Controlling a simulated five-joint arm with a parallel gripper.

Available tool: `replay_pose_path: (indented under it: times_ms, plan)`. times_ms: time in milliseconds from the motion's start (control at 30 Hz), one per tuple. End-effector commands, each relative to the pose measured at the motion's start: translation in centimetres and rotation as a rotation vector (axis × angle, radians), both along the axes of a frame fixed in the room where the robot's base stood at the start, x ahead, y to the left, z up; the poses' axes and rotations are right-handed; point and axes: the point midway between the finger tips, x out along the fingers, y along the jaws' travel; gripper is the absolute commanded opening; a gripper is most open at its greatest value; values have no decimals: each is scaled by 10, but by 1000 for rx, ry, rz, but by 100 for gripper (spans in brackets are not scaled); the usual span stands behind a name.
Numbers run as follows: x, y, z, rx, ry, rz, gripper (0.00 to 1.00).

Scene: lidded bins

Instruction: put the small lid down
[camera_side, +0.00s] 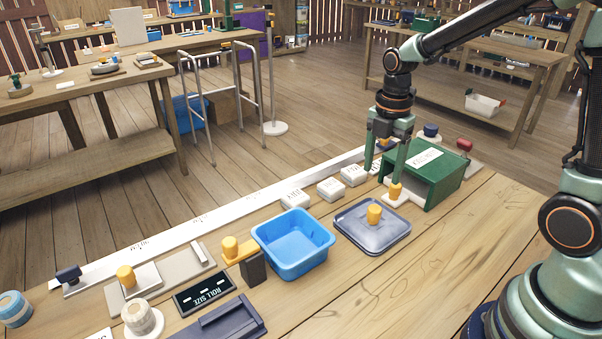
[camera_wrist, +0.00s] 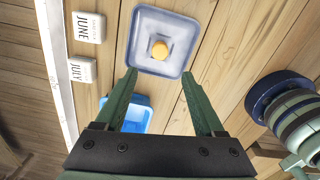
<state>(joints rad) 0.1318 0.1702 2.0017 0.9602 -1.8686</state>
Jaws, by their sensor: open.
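A square grey-blue lid (camera_side: 350,231) with an orange knob lies flat on the table between the blue bin (camera_side: 324,250) and the green box (camera_side: 447,184). In the wrist view this lid (camera_wrist: 146,60) is just beyond my fingertips. A smaller white lid-like piece (camera_side: 400,201) with an orange knob is by the green box; it is partly hidden. A small pale plate (camera_side: 145,276) with an orange knob lies on a beige board at left. I cannot tell which is the small lid. My gripper (camera_wrist: 159,77) is open and empty above the table; it also shows in the side view (camera_side: 385,172).
White month blocks (camera_wrist: 86,27) stand along a long white strip (camera_side: 215,215) at the table's far edge. An orange-knobbed stand (camera_side: 253,267) is just left of the bin. The front right tabletop (camera_side: 400,290) is clear.

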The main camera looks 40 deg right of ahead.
Motion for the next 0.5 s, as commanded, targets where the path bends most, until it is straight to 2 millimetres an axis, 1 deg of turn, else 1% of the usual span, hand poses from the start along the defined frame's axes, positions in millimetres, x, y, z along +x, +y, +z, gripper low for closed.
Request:
replay_pose_path:
  times_ms: [67,167,300,500]
  plan:
    - [-3,3,11,-2,-29,-78,71]
    - [-10,10,28,4,-82,-257,71]
    - [-25,20,54,43,-174,-580,71]
    - [-50,34,82,159,-285,-1045,71]
